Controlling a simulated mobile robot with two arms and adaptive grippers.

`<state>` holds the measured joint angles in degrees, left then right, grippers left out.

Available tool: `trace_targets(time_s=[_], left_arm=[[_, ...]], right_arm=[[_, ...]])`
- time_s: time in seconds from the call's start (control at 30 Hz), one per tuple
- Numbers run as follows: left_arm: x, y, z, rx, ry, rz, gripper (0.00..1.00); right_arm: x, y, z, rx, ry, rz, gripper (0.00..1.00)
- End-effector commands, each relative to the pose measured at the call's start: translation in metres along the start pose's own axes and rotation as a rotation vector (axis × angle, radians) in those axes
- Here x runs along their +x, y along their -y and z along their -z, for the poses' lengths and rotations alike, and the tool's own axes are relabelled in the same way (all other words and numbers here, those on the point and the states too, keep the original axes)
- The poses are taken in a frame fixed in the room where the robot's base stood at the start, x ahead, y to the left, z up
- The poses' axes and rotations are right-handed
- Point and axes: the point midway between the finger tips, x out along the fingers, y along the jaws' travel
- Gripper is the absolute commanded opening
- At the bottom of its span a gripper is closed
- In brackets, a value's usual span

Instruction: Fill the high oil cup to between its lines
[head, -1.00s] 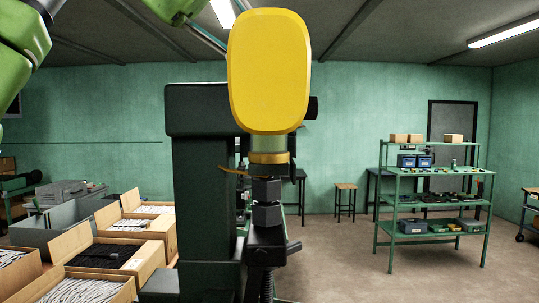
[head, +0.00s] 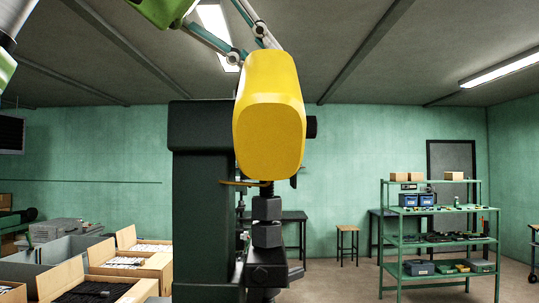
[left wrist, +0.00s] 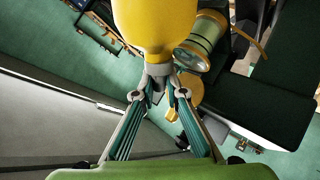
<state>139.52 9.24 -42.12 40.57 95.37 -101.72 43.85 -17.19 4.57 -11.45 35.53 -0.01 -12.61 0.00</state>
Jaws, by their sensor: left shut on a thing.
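A yellow oil can (head: 270,115) hangs in front of the dark press, its broad end towards the head view. Its yellow body also fills the top of the left wrist view (left wrist: 143,25). My left gripper (left wrist: 160,80) is shut on it, and its teal finger links (head: 235,48) show above it in the head view. A clear-sided cup (left wrist: 202,42), which looks like the oil cup, stands right beside the can in the left wrist view. I cannot read its lines or oil level. In the head view the can hides it. My right gripper is not in view.
The dark press column (head: 203,225) stands just left of the can. A thin orange strip (head: 243,183) sticks out below the can. Open cardboard boxes (head: 125,262) lie at lower left. A green shelf (head: 440,243) and a stool (head: 347,240) stand farther back right.

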Motion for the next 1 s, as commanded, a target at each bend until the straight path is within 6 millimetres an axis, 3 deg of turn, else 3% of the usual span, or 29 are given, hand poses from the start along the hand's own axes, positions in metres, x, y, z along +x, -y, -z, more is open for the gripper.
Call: trace_targets(time_s=[0.7,1.0], left_arm=[[-0.033,-0.031,-0.057,0.002,0.002,-0.001,0.00],[-0.040,-0.037,-0.067,-0.001,0.002,-0.001,0.00]], right_arm=[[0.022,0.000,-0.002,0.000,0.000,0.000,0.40],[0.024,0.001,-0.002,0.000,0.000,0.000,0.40]])
